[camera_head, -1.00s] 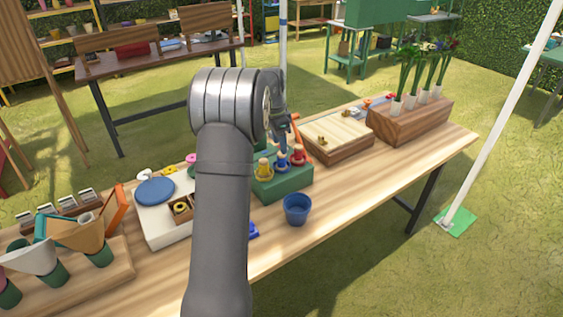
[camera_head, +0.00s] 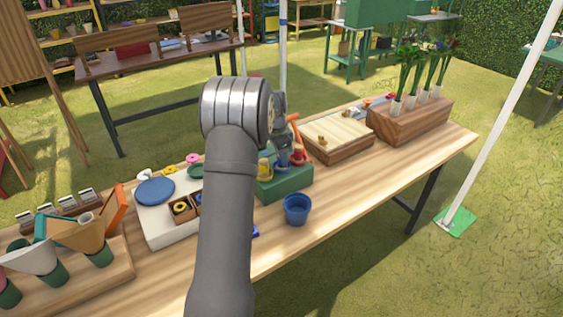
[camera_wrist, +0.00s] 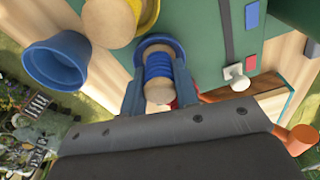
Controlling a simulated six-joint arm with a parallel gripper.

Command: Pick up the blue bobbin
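The blue bobbin (camera_wrist: 158,68) stands in the wrist view, with blue thread, a pale wooden end and a blue base on the green stand. My gripper (camera_wrist: 160,76) is open around it, one finger on each side. Whether the fingers touch it is hard to tell. In the head view my gripper (camera_head: 283,158) is low over the green stand (camera_head: 288,187) and hides most of the blue bobbin. The yellow bobbin (camera_wrist: 110,18) stands close beside it, and it also shows in the head view (camera_head: 264,168). The red bobbin (camera_head: 299,157) is on the other side, mostly hidden in the wrist view.
A blue cup (camera_head: 296,209) stands just in front of the green stand and also shows in the wrist view (camera_wrist: 55,62). A wooden box (camera_head: 338,148) is to the right. A white board (camera_head: 160,231) with a blue disc lies left. The table's front right is clear.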

